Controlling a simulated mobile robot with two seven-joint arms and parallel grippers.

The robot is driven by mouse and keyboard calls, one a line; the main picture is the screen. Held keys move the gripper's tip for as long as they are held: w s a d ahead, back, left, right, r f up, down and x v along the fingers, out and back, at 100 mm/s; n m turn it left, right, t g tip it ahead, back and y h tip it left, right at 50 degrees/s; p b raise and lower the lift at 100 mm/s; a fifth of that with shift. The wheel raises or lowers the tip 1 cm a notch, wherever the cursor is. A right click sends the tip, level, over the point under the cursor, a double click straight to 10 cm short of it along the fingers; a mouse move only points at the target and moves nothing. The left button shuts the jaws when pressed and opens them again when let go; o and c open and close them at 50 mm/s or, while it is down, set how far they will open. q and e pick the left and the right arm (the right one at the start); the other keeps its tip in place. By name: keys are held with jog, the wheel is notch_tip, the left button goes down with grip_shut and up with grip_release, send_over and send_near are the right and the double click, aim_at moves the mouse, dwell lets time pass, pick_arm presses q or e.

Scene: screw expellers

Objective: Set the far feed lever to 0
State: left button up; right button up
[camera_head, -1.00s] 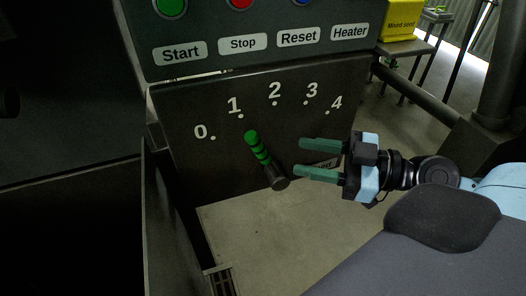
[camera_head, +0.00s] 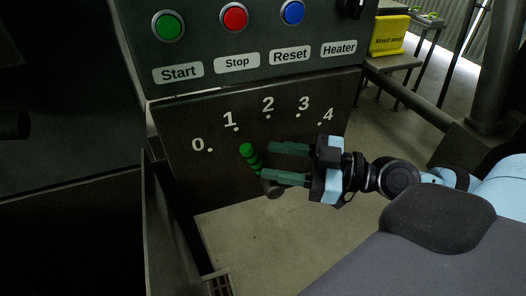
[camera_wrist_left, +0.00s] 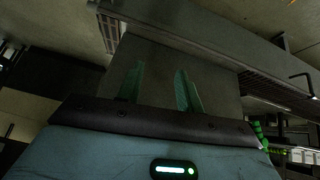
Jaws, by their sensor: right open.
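A feed lever (camera_head: 250,158) with a ribbed green handle and a grey round pivot end is on a dark panel marked 0 to 4. It tilts up and left, pointing near the 1 mark. Whether it is the far one I cannot tell from this view alone. My right gripper (camera_head: 266,162) is open, coming in from the right. Its fingertips are just right of the handle, the lower one overlapping the lever's lower part; contact is unclear. My left gripper (camera_wrist_left: 160,70) shows only in the left wrist view, open and empty.
Above the scale are a green Start button (camera_head: 168,25), a red Stop button (camera_head: 234,17), a blue Reset button (camera_head: 292,12) and a dark Heater switch (camera_head: 351,7). A yellow bin (camera_head: 389,36) stands behind on a table. Floor shows below the panel.

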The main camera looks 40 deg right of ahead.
aim_at(258, 158)
jog(key=shift+w+a+r+p, duration=0.3)
jog(key=shift+w+a+p, duration=0.15)
jog(key=shift+p, duration=0.05)
jog(key=shift+f+p+x, duration=0.2)
jog(key=shift+p+x, duration=0.75)
jog(key=shift+x, duration=0.2)
pick_arm(q)
jog(key=r, duration=0.1)
jog(key=w+r, duration=0.1)
jog(key=r, duration=0.1)
jog(key=shift+r, duration=0.25)
jog(key=shift+s+a, duration=0.1)
pick_arm(e)
jog(key=shift+f, duration=0.1)
jog(key=c, duration=0.7)
grip_shut()
pick_arm(q)
jog(key=shift+w, duration=0.4)
